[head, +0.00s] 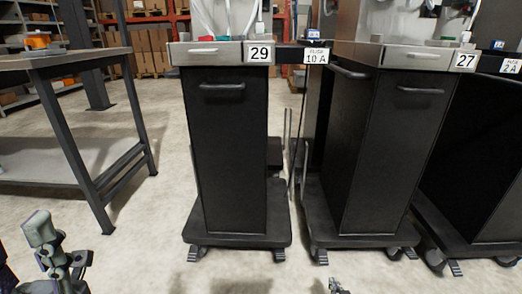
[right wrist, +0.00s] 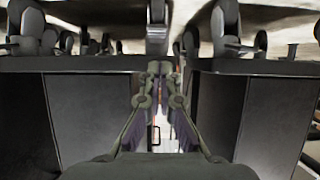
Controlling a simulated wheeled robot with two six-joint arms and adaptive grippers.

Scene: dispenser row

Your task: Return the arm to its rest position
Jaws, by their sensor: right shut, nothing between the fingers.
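My right gripper (head: 338,287) barely shows at the bottom edge of the head view, in front of the carts and apart from them. In the right wrist view my right gripper (right wrist: 160,70) is shut and empty, its fingers together in the middle of the picture. Part of my left arm shows at the lower left of the head view. My left gripper cannot be made out there.
Black cart 29 (head: 228,150) and black cart 27 (head: 395,150) stand ahead on casters, with a narrow gap between. Another cart (head: 485,160) is at right. A grey workbench (head: 60,62) stands at left. Bare floor (head: 150,215) lies between bench and carts.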

